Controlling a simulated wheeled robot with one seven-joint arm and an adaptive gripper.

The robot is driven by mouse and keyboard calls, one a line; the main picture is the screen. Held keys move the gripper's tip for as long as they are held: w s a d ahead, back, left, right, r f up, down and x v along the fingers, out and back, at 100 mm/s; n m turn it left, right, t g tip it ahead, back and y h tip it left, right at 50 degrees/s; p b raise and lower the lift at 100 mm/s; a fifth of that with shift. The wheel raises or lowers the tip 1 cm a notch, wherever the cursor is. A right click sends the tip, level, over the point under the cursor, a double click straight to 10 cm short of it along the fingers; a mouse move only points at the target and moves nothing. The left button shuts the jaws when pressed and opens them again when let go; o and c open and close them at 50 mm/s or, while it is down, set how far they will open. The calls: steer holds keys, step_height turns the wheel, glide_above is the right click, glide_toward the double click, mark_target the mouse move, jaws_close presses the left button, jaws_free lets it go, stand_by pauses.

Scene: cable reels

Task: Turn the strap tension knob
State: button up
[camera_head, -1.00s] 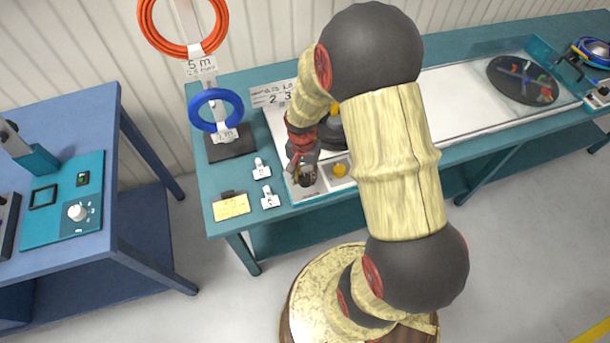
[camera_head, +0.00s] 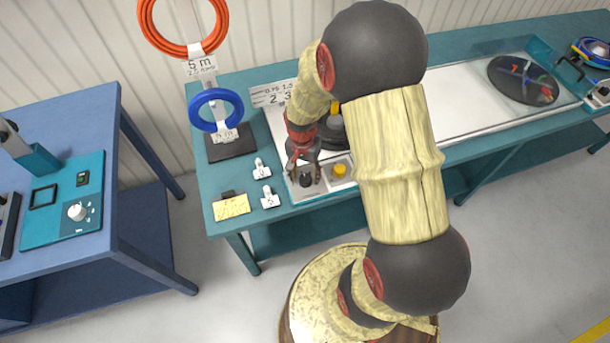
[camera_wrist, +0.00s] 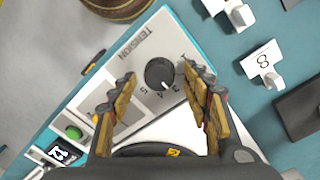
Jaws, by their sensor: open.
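The strap tension knob is a round black dial (camera_wrist: 160,73) with a white pointer mark, set in a white panel (camera_wrist: 176,32) lettered TENSION with numbers around the dial. In the head view the knob (camera_head: 306,180) is a small dark spot at the bench's front, just below my gripper (camera_head: 303,163). In the wrist view my gripper (camera_wrist: 158,88) is open, with one finger to each side of the knob and gaps between. The fingers do not appear to touch it.
A yellow button (camera_head: 340,171) lies right of the knob. A green button (camera_wrist: 74,132) shows in the wrist view. White numbered tags (camera_head: 270,198) and a yellow card (camera_head: 231,206) lie left. A blue coil (camera_head: 216,109) hangs on a stand behind. A blue table (camera_head: 130,195) stands left.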

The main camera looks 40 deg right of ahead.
mark_target(304, 177)
step_height(304, 177, up, 11)
steer(key=shift+w, duration=0.15)
steer(key=shift+a, duration=0.1)
stand_by(0.6)
